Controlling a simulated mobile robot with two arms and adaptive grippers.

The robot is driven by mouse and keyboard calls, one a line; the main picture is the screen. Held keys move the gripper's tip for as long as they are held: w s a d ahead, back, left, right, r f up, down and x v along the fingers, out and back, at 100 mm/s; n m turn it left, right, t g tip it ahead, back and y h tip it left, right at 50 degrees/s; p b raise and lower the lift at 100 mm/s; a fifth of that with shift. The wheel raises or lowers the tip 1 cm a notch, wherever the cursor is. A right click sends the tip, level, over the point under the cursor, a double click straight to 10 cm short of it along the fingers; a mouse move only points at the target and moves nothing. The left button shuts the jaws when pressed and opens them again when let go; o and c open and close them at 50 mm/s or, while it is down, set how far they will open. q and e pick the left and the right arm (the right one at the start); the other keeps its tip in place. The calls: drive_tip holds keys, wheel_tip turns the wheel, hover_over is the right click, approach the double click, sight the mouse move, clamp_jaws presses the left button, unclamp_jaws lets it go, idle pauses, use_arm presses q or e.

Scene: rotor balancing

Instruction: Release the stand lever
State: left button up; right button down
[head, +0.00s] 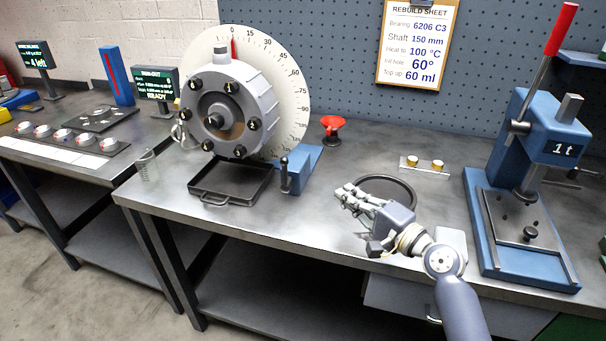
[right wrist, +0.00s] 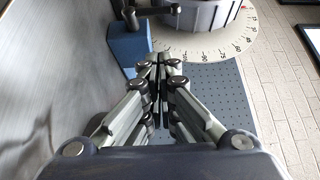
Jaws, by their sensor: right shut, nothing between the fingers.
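The rotor housing (head: 227,110), grey with black bolts, stands upright before a white dial (head: 296,100) on a blue stand (head: 305,165). The stand lever (head: 284,172), dark with a round knob, stands up at the stand's front right. In the right wrist view the lever (right wrist: 150,13) lies at the top, above the blue stand (right wrist: 127,46). My right gripper (head: 345,194) is to the right of the lever, apart from it, over the bench. Its fingers (right wrist: 160,64) are closed together and empty, pointing toward the stand. My left gripper is not in view.
A black tray (head: 204,197) sits below the housing. A dark ring (head: 408,188) lies behind my right gripper. A blue press (head: 510,190) stands at the right. Bare bench separates the stand and my gripper.

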sight(286, 173)
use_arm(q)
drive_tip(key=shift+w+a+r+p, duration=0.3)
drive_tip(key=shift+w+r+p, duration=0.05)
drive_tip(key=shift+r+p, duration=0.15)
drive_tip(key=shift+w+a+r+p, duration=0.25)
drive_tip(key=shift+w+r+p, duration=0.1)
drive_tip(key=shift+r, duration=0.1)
use_arm(e)
drive_tip(key=s+a+x, duration=0.1)
drive_tip(key=a+x, duration=0.1)
drive_tip(key=x, duration=1)
drive_tip(key=shift+a, duration=0.4)
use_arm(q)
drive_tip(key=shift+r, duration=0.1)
use_arm(e)
drive_tip(key=shift+s, duration=0.2)
